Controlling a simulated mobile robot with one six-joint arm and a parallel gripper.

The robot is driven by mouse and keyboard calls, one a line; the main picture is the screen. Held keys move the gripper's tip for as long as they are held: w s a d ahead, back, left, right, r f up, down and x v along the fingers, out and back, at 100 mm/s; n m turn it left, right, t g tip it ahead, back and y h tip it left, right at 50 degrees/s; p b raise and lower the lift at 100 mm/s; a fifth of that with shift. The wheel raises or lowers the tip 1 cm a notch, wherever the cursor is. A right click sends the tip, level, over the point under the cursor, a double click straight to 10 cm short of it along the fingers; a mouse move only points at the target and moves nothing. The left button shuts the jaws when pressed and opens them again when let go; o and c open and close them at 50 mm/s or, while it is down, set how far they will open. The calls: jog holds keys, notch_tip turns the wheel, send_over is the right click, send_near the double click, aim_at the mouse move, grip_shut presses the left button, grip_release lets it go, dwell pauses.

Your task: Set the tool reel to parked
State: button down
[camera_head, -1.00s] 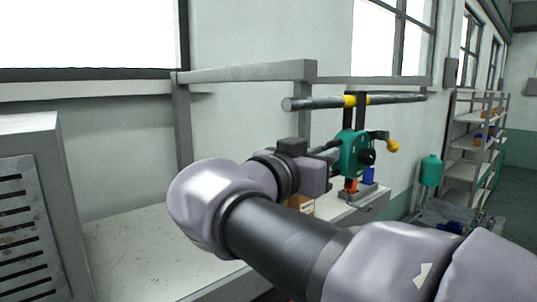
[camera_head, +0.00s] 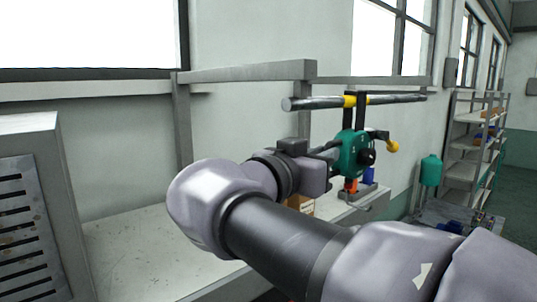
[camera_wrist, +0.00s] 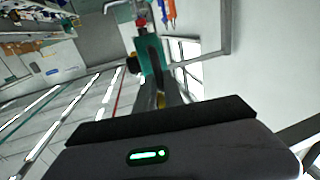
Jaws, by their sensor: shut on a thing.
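The tool reel (camera_head: 353,153) is a green housing with a dark round hub, hung by black straps from an overhead bar. An arm with a yellow knob (camera_head: 393,146) sticks out on its right side. In the wrist view, the green reel (camera_wrist: 151,58) lies straight ahead, beyond the dark gripper body.
The round bar (camera_head: 320,103) with yellow bands runs above the reel. A white bench (camera_head: 140,245) stands along the wall, with a small orange-brown box (camera_head: 301,203) partly behind my arm. A slotted grey cabinet (camera_head: 50,145) is at left, shelves (camera_head: 465,145) at far right.

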aim_at(362, 146)
jog(key=b+x, duration=0.2)
jog(key=x, duration=0.2)
jog(key=s+d+b+x, duration=0.1)
jog(key=b+x, duration=0.1)
jog(key=x, duration=0.2)
jog(key=d+b+x, duration=0.1)
jog(key=b+x, duration=0.2)
jog(key=x, duration=0.1)
jog(key=shift+s+d+f, duration=0.1)
jog(key=shift+d+f, duration=0.05)
jog(key=shift+d, duration=0.15)
jog(key=s+d+x, duration=0.2)
jog(key=x, duration=1.3)
jog(key=shift+w+d+r, duration=0.3)
jog(key=shift+d+r, duration=0.1)
jog(key=shift+r, duration=0.05)
